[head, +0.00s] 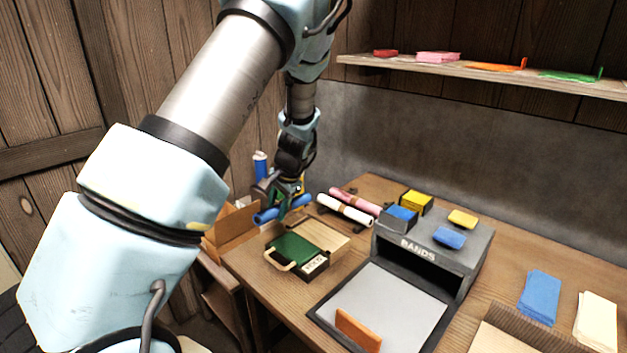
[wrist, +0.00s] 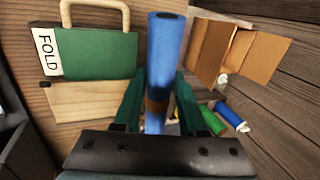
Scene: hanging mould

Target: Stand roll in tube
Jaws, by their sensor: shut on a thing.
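My gripper (head: 287,200) is shut on a blue roll (head: 266,215) and holds it about level, above the table's left end. In the wrist view the blue roll (wrist: 165,45) runs between the fingers, with a brown band around it near the grip. An upright blue cylinder with a white top (head: 260,163) stands behind my gripper in the head view; its lower part is hidden. The wrist view shows a green cylinder (wrist: 212,120) and a blue one with a white end (wrist: 232,117) beyond the table. I cannot tell which thing is the tube.
An open cardboard box (head: 235,222) stands at the table's left edge. A green FOLD board (head: 293,250) lies below the roll. A white roll (head: 345,209) and a pink roll (head: 355,201) lie on a rack behind. The BANDS box (head: 425,250) is to the right.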

